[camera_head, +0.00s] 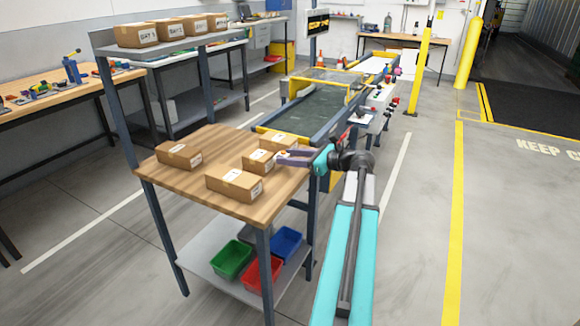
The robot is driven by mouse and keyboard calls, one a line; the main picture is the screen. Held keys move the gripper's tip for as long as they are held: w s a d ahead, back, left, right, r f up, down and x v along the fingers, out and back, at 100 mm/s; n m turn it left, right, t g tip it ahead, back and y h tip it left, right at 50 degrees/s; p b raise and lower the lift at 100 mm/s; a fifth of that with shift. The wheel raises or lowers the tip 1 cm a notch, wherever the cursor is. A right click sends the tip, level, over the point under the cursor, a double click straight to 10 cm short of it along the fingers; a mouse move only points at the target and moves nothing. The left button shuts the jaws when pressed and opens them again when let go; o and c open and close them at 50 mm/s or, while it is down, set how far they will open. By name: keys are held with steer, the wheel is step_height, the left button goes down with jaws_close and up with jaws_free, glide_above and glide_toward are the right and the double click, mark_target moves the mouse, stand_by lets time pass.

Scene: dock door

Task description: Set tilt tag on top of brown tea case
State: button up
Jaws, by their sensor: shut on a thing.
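My gripper (284,157) reaches in from the right over the table's right edge. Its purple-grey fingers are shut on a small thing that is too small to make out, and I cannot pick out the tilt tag. The fingertips are close to the right end of a small brown case (258,161); I cannot tell whether they touch it. Other brown cases are behind it (271,141), in front (234,183) and at the left (179,154). All have pale labels too small to read, so I cannot tell which is the tea case.
The wooden tabletop (215,142) has bare room between the cases. An upper shelf (110,48) carries several brown boxes. Green (232,260), red (262,274) and blue (286,243) bins sit on the lower shelf. A conveyor (310,110) stands behind; floor is open at right.

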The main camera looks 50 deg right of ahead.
mark_target(290, 172)
stand_by(0.3)
steer(key=shift+f, duration=1.75)
steer(key=shift+f, duration=0.2)
steer(key=o, duration=1)
steer(key=shift+r, duration=0.25)
steer(key=v, duration=1.2)
